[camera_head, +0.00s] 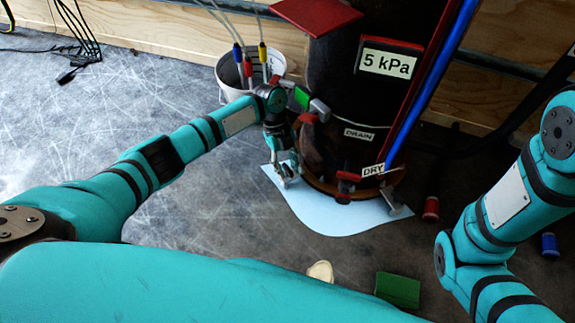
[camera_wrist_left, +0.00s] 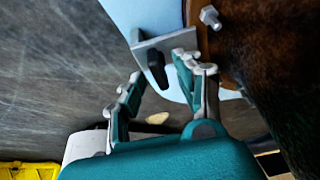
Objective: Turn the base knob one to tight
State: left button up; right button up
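In the left wrist view a dark base knob (camera_wrist_left: 157,68) sits on a grey metal bracket (camera_wrist_left: 170,42) at the foot of the black tank (camera_head: 340,75). I cannot tell from a label whether it is knob one. My left gripper (camera_wrist_left: 160,82) is open, its fingers spread on either side of the knob; neither clearly touches it. In the head view the left gripper (camera_head: 286,175) points down at the left side of the tank's base, and the knob is not clearly visible there. My right arm shows at the right edge; its gripper is outside the frame.
A light blue mat (camera_head: 325,218) lies under the tank. A white bucket (camera_head: 240,75) with colored-handled hoses stands behind the left arm. A red spool (camera_head: 431,208), a blue spool (camera_head: 550,245) and a green block (camera_head: 398,290) lie on the floor. The floor at left is mostly clear.

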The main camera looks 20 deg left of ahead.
pick_arm(q)
jog(key=v, duration=1.2)
